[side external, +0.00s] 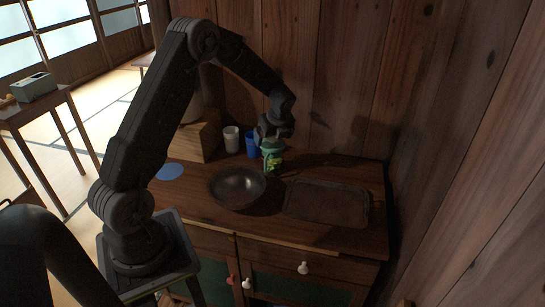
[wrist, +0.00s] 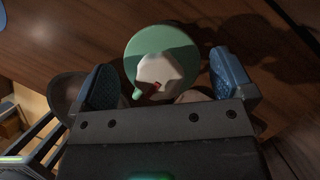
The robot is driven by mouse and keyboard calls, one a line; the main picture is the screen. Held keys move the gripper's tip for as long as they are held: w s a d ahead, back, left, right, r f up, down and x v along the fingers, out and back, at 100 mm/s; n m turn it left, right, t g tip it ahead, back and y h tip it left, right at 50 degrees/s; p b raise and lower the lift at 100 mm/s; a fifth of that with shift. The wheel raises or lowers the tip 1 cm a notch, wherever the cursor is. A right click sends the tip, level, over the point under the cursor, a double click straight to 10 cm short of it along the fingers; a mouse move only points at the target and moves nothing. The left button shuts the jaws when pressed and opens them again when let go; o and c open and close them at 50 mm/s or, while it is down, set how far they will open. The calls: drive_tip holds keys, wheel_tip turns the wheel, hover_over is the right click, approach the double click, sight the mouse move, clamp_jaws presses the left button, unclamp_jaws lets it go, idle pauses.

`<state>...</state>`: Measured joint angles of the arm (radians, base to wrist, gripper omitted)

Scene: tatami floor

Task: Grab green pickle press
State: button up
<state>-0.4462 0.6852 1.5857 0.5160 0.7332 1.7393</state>
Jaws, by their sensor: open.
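The green pickle press (side external: 272,158) stands upright on the wooden cabinet top, near the back, in the side view. In the wrist view I look down on its round green lid (wrist: 139,49) with a pale knob on top. My gripper (side external: 272,133) is right above the press in the side view. In the wrist view my gripper (wrist: 163,84) is open, with one blue-padded finger on each side of the lid. I cannot tell whether either finger touches it. The lower body of the press is hidden in the wrist view.
A dark bowl (side external: 237,188) is in front, and a dark tray (side external: 327,201) lies to the right. A wooden box (side external: 196,141) and plank wall (side external: 345,70) bound the back.

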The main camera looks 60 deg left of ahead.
drive_tip(key=shift+x, duration=1.1)
drive_tip(key=c, duration=1.5)
drive_tip(key=shift+w+r, duration=0.1)
drive_tip(key=shift+r, duration=0.05)
drive_tip(key=shift+c, duration=0.2)
